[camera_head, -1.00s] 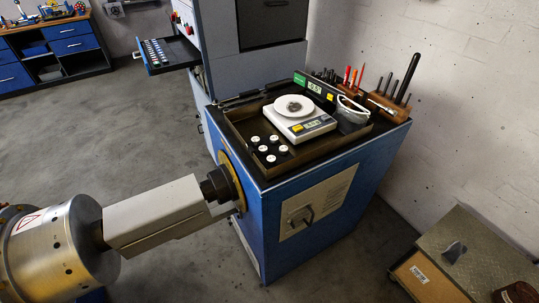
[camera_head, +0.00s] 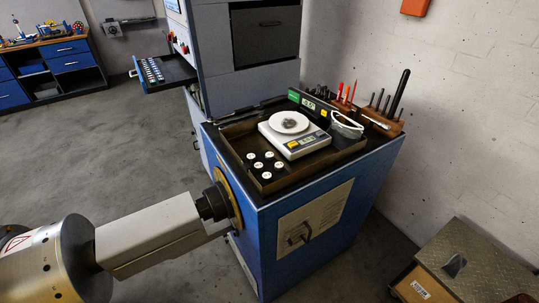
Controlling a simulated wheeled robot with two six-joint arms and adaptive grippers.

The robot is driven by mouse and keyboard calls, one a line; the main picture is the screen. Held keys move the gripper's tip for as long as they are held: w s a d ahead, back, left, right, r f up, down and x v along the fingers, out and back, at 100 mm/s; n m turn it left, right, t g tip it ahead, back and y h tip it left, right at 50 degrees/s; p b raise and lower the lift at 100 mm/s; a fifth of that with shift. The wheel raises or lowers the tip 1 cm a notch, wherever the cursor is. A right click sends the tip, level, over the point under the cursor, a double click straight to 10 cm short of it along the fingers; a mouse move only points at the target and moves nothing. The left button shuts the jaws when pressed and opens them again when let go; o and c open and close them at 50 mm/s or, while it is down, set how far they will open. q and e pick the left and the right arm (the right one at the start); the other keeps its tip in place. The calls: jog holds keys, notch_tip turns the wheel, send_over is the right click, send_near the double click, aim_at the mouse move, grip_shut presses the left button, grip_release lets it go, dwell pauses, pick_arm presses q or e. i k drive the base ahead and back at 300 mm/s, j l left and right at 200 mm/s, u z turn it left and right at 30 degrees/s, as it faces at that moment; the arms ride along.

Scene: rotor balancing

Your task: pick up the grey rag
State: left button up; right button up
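I cannot identify a grey rag with certainty. A pale, white-edged grey item (camera_head: 346,126) lies at the right end of the shallow tray (camera_head: 265,187) on the blue cabinet; its material is too small to tell. A small dark grey patch (camera_head: 289,123) lies on the round white pan of the scale (camera_head: 297,141). Neither of my grippers is in view.
White-topped pieces (camera_head: 265,165) stand in the tray's near left. Tool holders (camera_head: 382,122) stand behind it. A large metal cylinder (camera_head: 45,270) and a pale housing (camera_head: 150,237) fill the lower left. A green-grey box (camera_head: 470,262) stands lower right. Grey floor is open at left.

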aim_at(454, 266)
jog(key=z, duration=2)
jog(key=u, duration=1.3)
jog(key=z, duration=1.3)
jog(key=i+l+u, duration=0.1)
jog(key=u, duration=0.3)
jog(key=l+u, duration=0.25)
jog(key=u, duration=0.2)
jog(key=i+l+u, duration=0.1)
jog(key=u, duration=0.3)
jog(key=l, duration=0.1)
